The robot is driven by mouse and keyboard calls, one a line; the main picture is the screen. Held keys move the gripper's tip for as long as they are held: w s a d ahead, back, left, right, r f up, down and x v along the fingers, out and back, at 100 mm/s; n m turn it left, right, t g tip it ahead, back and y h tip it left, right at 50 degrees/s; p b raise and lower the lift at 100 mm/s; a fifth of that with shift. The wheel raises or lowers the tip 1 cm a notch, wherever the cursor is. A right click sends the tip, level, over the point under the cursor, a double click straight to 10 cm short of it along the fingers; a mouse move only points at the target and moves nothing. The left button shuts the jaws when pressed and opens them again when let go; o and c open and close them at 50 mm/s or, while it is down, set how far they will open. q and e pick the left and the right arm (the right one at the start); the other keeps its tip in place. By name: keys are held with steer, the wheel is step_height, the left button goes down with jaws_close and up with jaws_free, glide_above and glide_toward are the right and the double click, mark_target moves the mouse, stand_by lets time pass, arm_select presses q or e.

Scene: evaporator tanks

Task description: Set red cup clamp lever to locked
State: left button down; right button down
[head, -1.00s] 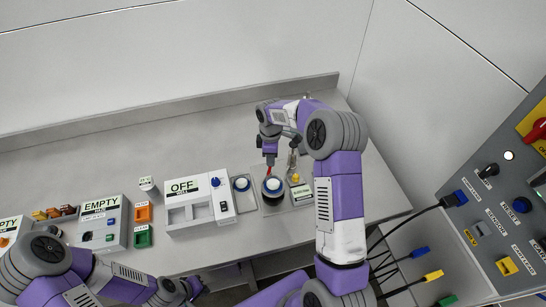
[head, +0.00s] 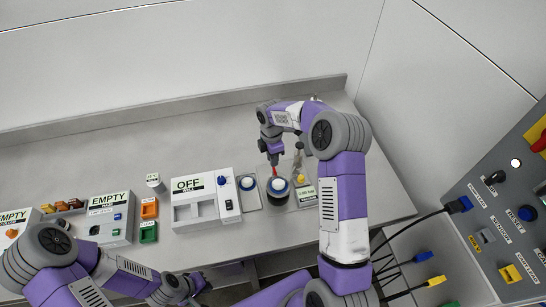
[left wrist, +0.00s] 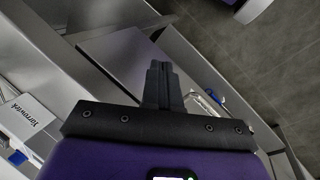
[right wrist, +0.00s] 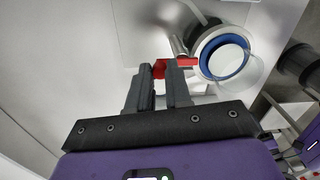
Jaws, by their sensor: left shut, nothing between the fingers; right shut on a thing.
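The red lever (right wrist: 178,65) sits beside a cup with a blue ring (right wrist: 224,57) in the right wrist view. The lever also shows as a small red piece (head: 275,171) behind the white-topped cup with a dark base (head: 278,187) in the head view. My right gripper (right wrist: 160,72) is shut on the red lever, its fingertips to the left of the cup. It comes down from above at the lever in the head view (head: 273,161). My left gripper (left wrist: 157,70) is shut and empty, low near the table's front edge. The lever's pivot is mostly hidden.
A grey control panel (head: 500,220) with cables is at far right. The table's back is clear.

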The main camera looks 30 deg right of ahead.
steer(key=shift+r, duration=0.1)
steer(key=c, duration=1.1)
jaws_free()
steer(key=shift+o, duration=0.2)
steer(key=r, duration=0.7)
steer(key=shift+w+r, duration=0.2)
steer(key=shift+r, duration=0.05)
